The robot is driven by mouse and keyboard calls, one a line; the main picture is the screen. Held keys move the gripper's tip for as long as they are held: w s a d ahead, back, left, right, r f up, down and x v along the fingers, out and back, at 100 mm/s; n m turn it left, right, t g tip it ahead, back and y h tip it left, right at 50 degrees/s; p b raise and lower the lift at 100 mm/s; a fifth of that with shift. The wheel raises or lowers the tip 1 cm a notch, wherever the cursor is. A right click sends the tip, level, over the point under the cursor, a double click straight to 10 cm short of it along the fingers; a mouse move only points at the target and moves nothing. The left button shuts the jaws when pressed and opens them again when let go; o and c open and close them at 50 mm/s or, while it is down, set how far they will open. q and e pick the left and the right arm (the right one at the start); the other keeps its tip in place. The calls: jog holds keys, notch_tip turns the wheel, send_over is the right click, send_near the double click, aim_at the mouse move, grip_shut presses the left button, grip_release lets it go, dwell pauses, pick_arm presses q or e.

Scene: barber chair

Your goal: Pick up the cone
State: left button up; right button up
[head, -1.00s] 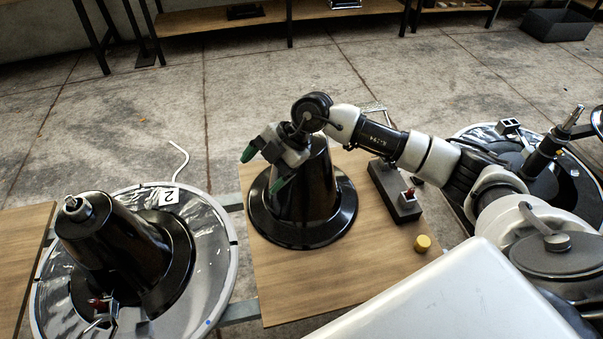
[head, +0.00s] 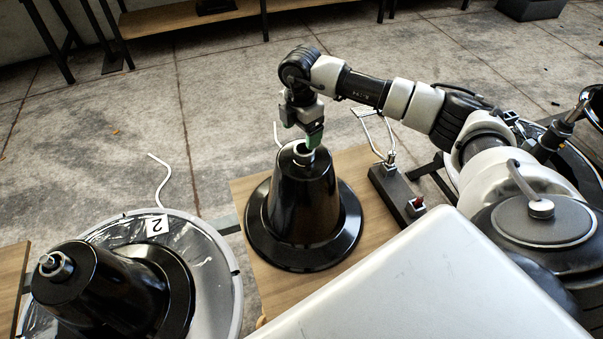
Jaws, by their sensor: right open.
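A black cone (head: 303,205) with a wide round base stands upright on a wooden board in the middle of the head view. It has a small metal fitting (head: 302,154) on its top. My right gripper (head: 306,138) points down at this fitting, its green-tipped fingers right at or just above it. The gripper is open; whether the fingers touch the fitting cannot be told. A second black cone (head: 95,290) with a metal tip lies tilted on a round tray at the lower left. My left gripper is not in view.
The round tray (head: 218,262) carries a label "2". A dark block with a clamp (head: 397,193) sits right of the cone on the wooden board (head: 248,187). Another round station stands at the far right. Concrete floor is open behind.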

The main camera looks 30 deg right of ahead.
aim_at(304, 150)
jog(key=f, duration=0.7)
jog(key=shift+s+d+f, duration=0.15)
jog(key=shift+d+f, duration=0.05)
jog(key=shift+d, duration=0.1)
jog(key=shift+c, duration=0.5)
jog(key=shift+r, duration=0.1)
grip_shut()
